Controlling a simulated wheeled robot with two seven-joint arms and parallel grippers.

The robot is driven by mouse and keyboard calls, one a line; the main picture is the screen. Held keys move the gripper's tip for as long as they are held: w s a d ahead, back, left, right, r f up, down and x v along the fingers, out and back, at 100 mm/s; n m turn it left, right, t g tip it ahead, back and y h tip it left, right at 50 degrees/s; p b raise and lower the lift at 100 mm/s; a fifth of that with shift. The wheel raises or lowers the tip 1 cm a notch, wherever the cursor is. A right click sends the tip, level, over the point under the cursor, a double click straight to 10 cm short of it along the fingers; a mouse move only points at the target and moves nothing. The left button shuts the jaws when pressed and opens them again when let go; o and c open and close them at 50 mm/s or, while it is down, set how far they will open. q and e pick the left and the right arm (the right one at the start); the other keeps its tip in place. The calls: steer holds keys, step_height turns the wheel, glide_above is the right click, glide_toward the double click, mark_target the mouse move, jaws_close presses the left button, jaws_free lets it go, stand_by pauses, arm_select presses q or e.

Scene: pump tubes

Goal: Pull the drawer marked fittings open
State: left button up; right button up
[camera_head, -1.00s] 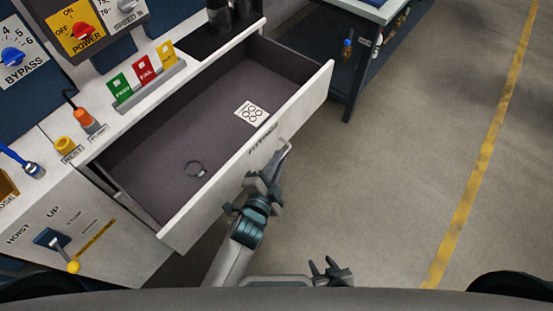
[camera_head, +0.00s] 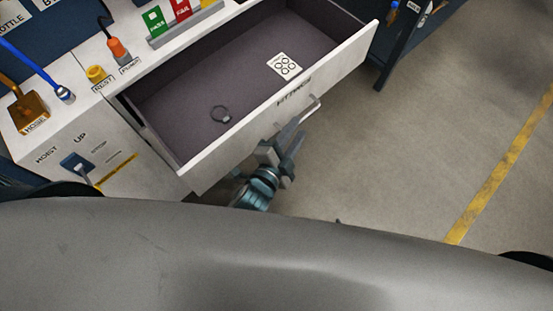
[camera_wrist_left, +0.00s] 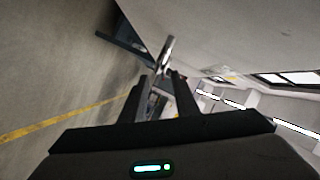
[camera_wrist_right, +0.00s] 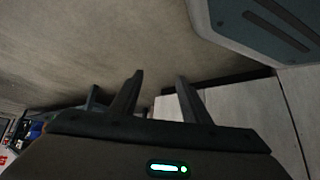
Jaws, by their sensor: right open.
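The fittings drawer (camera_head: 335,75) stands pulled well out of the white cabinet, its dark inside showing. Its front carries a FITTINGS label (camera_head: 293,91) and a bar handle (camera_head: 312,108). My left gripper (camera_head: 281,149) is at the near end of the handle, outside the drawer front. In the left wrist view its fingers (camera_wrist_left: 160,85) look apart, with the light handle bar (camera_wrist_left: 168,46) just beyond and between their tips; contact is unclear. My right gripper (camera_wrist_right: 160,80) is open and empty, mostly hidden in the head view.
Green and red cards (camera_head: 168,15) stand in a rack on the worktop. An orange tool (camera_head: 118,50), a yellow ring (camera_head: 96,73) and a blue tool (camera_head: 63,93) are near the left. A dark bench (camera_head: 415,40) stands beyond the drawer. The floor at right is clear.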

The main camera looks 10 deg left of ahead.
arm_select(q)
steer(key=b+v, duration=0.1)
steer(key=v, duration=1)
steer(key=shift+s, duration=0.2)
arm_select(e)
steer(key=shift+s+d+f+g, duration=0.4)
steer(key=shift+d+f+g, duration=0.2)
steer(key=shift+d+f, duration=0.15)
arm_select(q)
steer(key=shift+a, duration=0.15)
arm_select(e)
steer(key=shift+r, duration=0.1)
steer(key=shift+s, duration=0.15)
